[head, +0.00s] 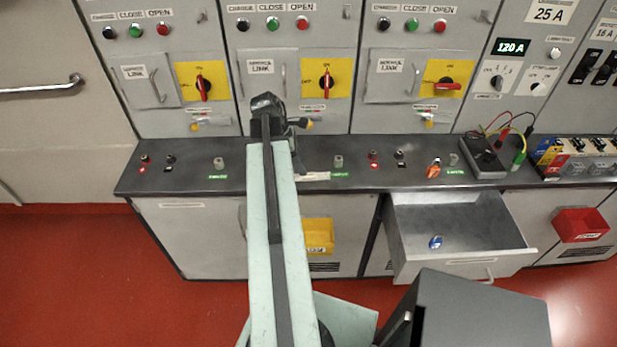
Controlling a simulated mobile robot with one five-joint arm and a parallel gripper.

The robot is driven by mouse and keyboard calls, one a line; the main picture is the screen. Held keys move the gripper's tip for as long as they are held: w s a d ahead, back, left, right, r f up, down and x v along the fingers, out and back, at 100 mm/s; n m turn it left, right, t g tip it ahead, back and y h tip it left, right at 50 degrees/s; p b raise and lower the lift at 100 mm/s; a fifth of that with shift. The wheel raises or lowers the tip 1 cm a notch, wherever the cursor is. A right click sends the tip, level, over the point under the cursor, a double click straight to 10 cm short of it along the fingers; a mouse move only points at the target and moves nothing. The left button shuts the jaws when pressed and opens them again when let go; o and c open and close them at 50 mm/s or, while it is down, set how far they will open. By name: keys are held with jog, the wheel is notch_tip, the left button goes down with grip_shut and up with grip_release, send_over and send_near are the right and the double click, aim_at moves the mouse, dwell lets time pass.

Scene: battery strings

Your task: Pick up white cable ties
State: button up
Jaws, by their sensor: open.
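A thin white strip (313,176), which looks like the white cable ties, lies on the dark counter (250,183) just right of my arm. It is small, and single ties cannot be made out. My arm hides part of the counter to the left, and whether the fingers touch the strip cannot be told.
An open drawer (460,222) with a blue roll (435,242) juts out at right. A meter (484,158) with leads and boxes (575,158) stand on the counter's right. Posts and an orange-handled item (433,169) stand along it. Panels rise behind.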

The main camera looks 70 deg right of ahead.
aim_at(309, 177)
jog(key=b+x, duration=0.3)
jog(key=x, duration=0.1)
jog(key=shift+a+f+b, duration=0.15)
jog(key=shift+f+b, duration=0.25)
jog(key=shift+f, duration=0.05)
jog(key=shift+r, duration=0.15)
grip_shut()
jog(key=shift+r, duration=0.1)
